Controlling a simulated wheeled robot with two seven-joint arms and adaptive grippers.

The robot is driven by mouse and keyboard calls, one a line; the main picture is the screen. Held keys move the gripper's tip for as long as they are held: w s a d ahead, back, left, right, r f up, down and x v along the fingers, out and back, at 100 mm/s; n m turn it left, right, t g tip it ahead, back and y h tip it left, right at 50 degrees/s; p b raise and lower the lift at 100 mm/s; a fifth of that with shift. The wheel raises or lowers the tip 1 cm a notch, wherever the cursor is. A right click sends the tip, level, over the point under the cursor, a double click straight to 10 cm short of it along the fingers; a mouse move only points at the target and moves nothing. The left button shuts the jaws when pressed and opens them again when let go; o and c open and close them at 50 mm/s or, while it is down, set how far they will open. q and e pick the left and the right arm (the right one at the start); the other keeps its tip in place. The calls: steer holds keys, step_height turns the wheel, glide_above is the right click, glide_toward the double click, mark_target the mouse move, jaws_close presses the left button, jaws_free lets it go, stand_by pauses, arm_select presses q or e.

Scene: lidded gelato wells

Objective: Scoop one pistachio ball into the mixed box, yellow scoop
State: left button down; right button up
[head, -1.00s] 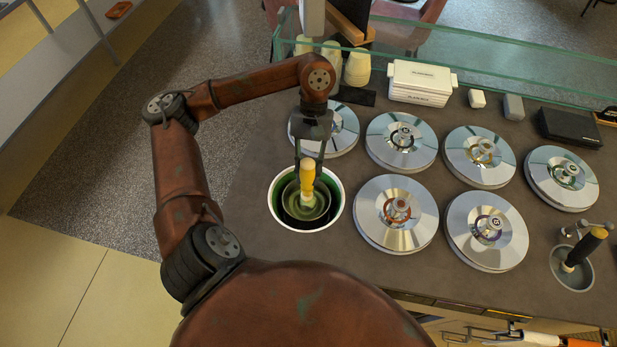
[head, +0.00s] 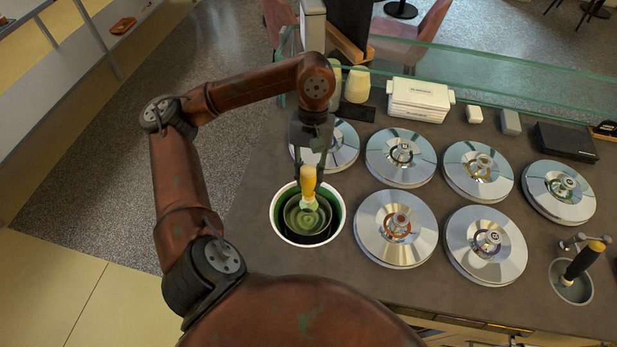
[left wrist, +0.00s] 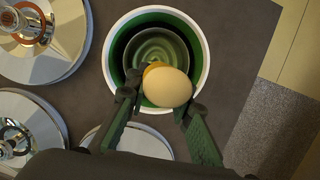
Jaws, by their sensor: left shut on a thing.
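The open well (head: 275,222) with a white rim and green inside stands at the front left of the counter; its lid is off. A round green surface shows down in it, which I take as pistachio. My left gripper (head: 310,172) is above the well, shut on the upright yellow-handled scoop (head: 308,181). The scoop's lower end is pale green and is over or inside the well; whether it touches the gelato I cannot tell. In the left wrist view the handle's rounded cream end (left wrist: 167,87) sits between the fingers and hides part of the well (left wrist: 200,60).
Several shiny lidded wells (head: 396,228) stand right of and behind the open one. A white box (head: 420,99), its label unreadable, stands at the back below a glass shield (head: 480,70). A dark-handled scoop (head: 584,262) rests in a round holder at right.

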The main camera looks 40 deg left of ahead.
arm_select(q)
step_height(320, 180, up, 7)
steer(key=s+d+t+p, duration=0.1)
steer(key=s+p, duration=0.1)
steer(key=p, duration=0.1)
steer(key=shift+d+y, duration=0.15)
steer(key=shift+y, duration=0.25)
steer(key=shift+r, duration=0.1)
steer(key=shift+s, duration=0.1)
stand_by(0.4)
